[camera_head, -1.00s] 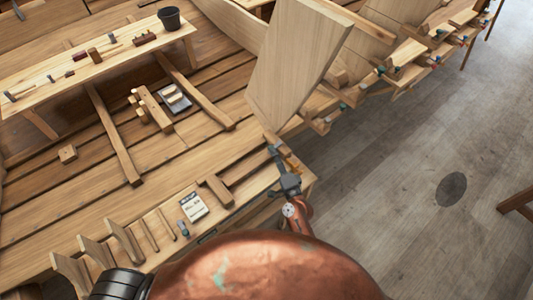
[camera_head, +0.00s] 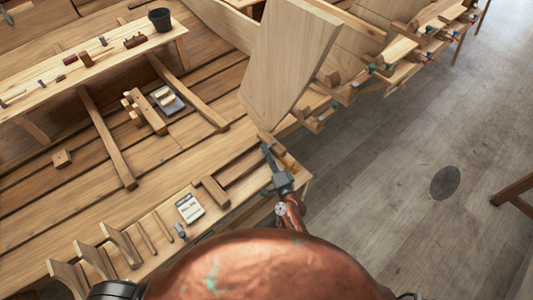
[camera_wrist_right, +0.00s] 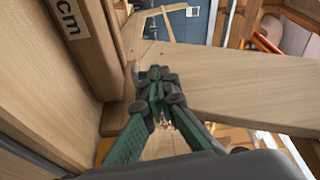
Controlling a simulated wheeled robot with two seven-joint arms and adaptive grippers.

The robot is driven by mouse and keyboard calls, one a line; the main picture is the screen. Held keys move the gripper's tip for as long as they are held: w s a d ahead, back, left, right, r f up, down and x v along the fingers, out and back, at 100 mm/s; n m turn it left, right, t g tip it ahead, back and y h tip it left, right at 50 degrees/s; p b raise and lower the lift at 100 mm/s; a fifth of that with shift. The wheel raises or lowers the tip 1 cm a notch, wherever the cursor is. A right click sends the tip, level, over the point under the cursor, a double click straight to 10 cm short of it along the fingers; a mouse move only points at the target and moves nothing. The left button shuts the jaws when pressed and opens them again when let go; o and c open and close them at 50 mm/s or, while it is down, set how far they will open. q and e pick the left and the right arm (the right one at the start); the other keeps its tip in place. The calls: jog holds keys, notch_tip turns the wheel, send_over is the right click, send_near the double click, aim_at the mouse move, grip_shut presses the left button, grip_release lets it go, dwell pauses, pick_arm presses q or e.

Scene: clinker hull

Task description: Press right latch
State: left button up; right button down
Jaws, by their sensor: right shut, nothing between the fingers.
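My right gripper (camera_head: 266,150) reaches out past my copper-coloured body to the end of the wooden bench, beside the foot of a large tilted pale board (camera_head: 290,62). In the right wrist view its green and black fingers (camera_wrist_right: 157,92) are shut and empty. They point between a wooden upright (camera_wrist_right: 92,45) on the left and a pale plank (camera_wrist_right: 230,85) on the right. I cannot make out a clear right latch; a small yellow-orange piece (camera_head: 291,164) lies just right of the gripper. I cannot tell whether the fingertips touch anything. My left gripper is not in view.
The bench (camera_head: 235,205) holds a white card (camera_head: 190,208) and wooden brackets. A shelf at the upper left bears tools and a black bucket (camera_head: 160,19). Clamped planks run to the upper right. The grey floor (camera_head: 385,185) at the right is mostly clear.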

jog(key=v, duration=1.2)
jog(key=shift+w, duration=0.1)
jog(key=s+d+f+n+g+h+b, duration=0.25)
jog(key=s+d+f, duration=0.2)
jog(key=f, duration=0.95)
jog(key=s+d+f+n+g+h+b, duration=0.1)
jog(key=s+d+f+n+g+b, duration=0.25)
jog(key=f, duration=1.15)
jog(key=s+d+f+g+h+b, duration=0.1)
jog(key=s+d+f+b, duration=0.45)
jog(key=f, duration=0.85)
jog(key=s+d+f+n+g+h+b, duration=0.1)
jog(key=s+d+f+n+g, duration=0.1)
jog(key=s+d+f, duration=0.45)
jog(key=s+d+f+n+g+h+b, duration=0.15)
jog(key=s+d+f, duration=0.25)
jog(key=s+f, duration=0.55)
jog(key=s+d+f+n+g+b, duration=0.1)
jog(key=s+d+f, duration=0.2)
jog(key=s, duration=0.3)
jog(key=s+d+f+g+h+b, duration=0.1)
jog(key=s+d+f+g, duration=0.1)
jog(key=s+f, duration=0.2)
jog(key=s+d+f+n+g+b, duration=0.1)
jog(key=s+d+f+g, duration=0.1)
jog(key=s, duration=0.6)
notch_tip(320, 180, down, 3)
jog(key=shift+s+d+r+n+h, duration=0.15)
jog(key=shift+s+d+n+h, duration=0.2)
jog(key=shift+d, duration=0.5)
